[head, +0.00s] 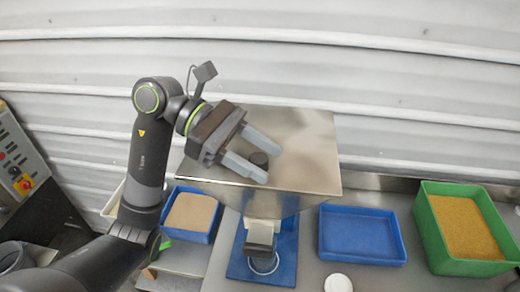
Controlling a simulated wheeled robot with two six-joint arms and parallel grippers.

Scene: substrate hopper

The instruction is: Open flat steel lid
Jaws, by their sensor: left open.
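The flat steel lid (305,150) lies shut on top of the steel hopper (268,203) in the middle of the head view. A dark round knob (259,159) stands on the lid. My left gripper (258,160) reaches in from the left and is open, with its two grey fingers on either side of the knob in the picture. I cannot tell whether the fingers touch the knob or the lid. The gripper hides part of the lid's left side. My right gripper is not in view.
Below the hopper's outlet a clear round vessel (264,263) stands on a blue base. A blue tray of tan material (191,213) is at left, an empty blue tray (361,236) and a green bin of yellow grain (462,228) at right. A control panel (20,165) stands far left.

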